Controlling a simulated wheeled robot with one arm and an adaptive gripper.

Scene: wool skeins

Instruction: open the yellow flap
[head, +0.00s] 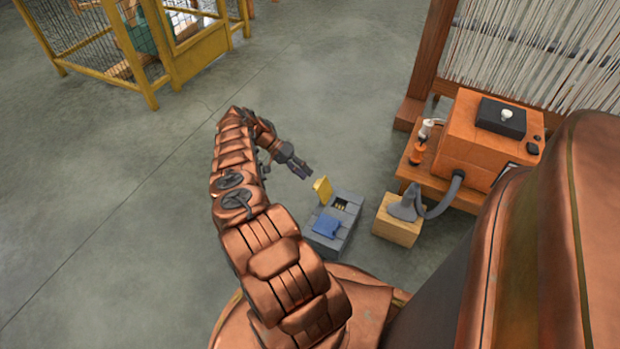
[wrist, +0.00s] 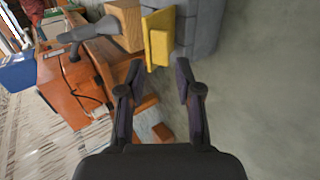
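The yellow flap (head: 323,189) stands raised at the back left edge of a grey box (head: 346,225) on the floor. Beside it the box's top shows a dark opening (head: 341,204) with small yellow things inside. In the wrist view the yellow flap (wrist: 160,37) is ahead of the fingertips, with the grey box (wrist: 204,30) behind it. My gripper (head: 303,171) is just left of and above the flap, apart from it as far as I can tell. Its fingers (wrist: 159,70) are spread with nothing between them.
A blue flap (head: 327,226) lies on the box's near part. Right of the box is a wooden block (head: 397,226) with a grey nozzle (head: 405,205), hosed to an orange machine (head: 484,145). A loom (head: 530,45) stands behind. The floor to the left is clear.

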